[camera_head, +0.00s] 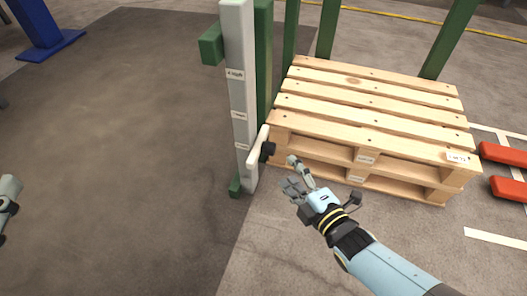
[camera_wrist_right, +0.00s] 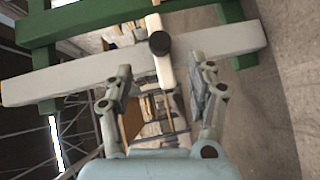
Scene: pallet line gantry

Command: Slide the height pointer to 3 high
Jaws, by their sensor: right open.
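The height pointer (camera_head: 257,149) is a pale bar with a black knob (camera_head: 268,150) on the pale upright post (camera_head: 242,95). It sits beside the lowest visible label; the top label seems to read "4 high", and the lower ones are too small to read surely. My right gripper (camera_head: 291,173) is open and empty, just right of and below the knob, apart from it. In the right wrist view, the pointer (camera_wrist_right: 166,68) and its knob (camera_wrist_right: 160,43) lie ahead between the spread fingers (camera_wrist_right: 163,88). Only part of my left gripper (camera_head: 9,192) shows at the left edge.
A stack of wooden pallets (camera_head: 370,105) stands close to the right of the post. Green frame posts (camera_head: 264,60) rise behind it, and a green block (camera_head: 211,45) sticks out left near the top. Red forks (camera_head: 505,154) lie at the far right. The floor left is clear.

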